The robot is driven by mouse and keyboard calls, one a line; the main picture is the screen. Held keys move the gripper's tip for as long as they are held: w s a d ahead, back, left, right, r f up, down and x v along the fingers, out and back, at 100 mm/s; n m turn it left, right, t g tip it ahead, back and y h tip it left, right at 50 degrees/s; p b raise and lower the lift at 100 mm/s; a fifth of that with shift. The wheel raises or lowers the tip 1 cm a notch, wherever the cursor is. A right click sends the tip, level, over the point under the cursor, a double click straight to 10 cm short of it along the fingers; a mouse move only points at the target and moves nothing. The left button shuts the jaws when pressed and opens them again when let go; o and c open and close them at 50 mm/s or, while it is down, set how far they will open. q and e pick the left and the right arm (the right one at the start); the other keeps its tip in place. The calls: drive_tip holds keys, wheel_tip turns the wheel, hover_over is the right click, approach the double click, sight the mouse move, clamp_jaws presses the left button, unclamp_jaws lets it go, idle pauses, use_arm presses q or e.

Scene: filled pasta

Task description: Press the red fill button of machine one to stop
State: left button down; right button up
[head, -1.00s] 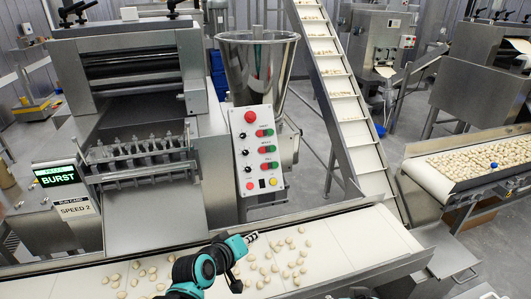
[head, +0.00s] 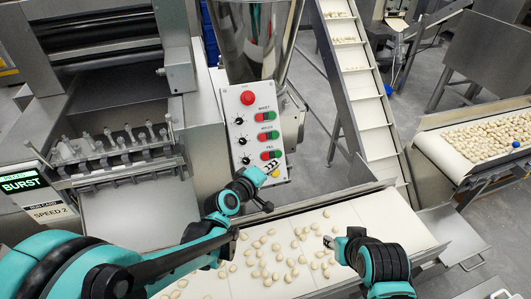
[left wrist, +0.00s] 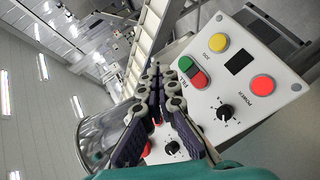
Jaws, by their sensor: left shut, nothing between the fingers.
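The control panel (head: 249,125) is a white upright plate with red and green button pairs, black knobs and a big red button at its top. The lowest pair, labelled FILL in the left wrist view, has a red fill button (left wrist: 200,80) beside a green one (left wrist: 186,64). My left gripper (head: 274,164) is in front of the panel's lower part, close to the FILL pair, shut and empty. In the left wrist view its fingers (left wrist: 164,76) point just left of the pair; contact cannot be told. My right gripper (head: 331,242) is over the belt; its jaws are too small to read.
A white belt (head: 405,215) with scattered pasta runs below the panel. A steel hopper (head: 255,40) stands behind the panel, and an inclined conveyor (head: 365,100) rises to its right. A display (head: 22,183) reads BURST at the left.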

sight(266, 160)
use_arm(q)
drive_tip(key=shift+w+a+f+b, duration=0.4)
drive_tip(key=shift+w+f+b, duration=0.35)
drive_tip(key=shift+w, duration=0.45)
drive_tip(key=shift+w+a+f+b, duration=0.35)
drive_tip(key=shift+w+f+b, duration=0.4)
drive_tip(key=shift+w, duration=0.4)
drive_tip(key=shift+w+a+f+b, duration=0.4)
drive_tip(key=shift+w+f+b, duration=0.35)
drive_tip(key=shift+w, duration=0.45)
drive_tip(key=shift+w+f, duration=0.1)
drive_tip(key=shift+f, duration=0.1)
drive_tip(key=shift+w+a+f, duration=0.15)
drive_tip(key=shift+w, duration=0.1)
drive_tip(key=shift+w+a+f+b, duration=0.1)
drive_tip(key=shift+w+f+b, duration=0.1)
drive_tip(key=shift+w+b, duration=0.15)
drive_tip(key=shift+s+r, duration=0.15)
drive_tip(key=shift+s+d+r+p, duration=0.25)
drive_tip(key=shift+s+r+p, duration=0.05)
drive_tip(key=shift+s, duration=0.25)
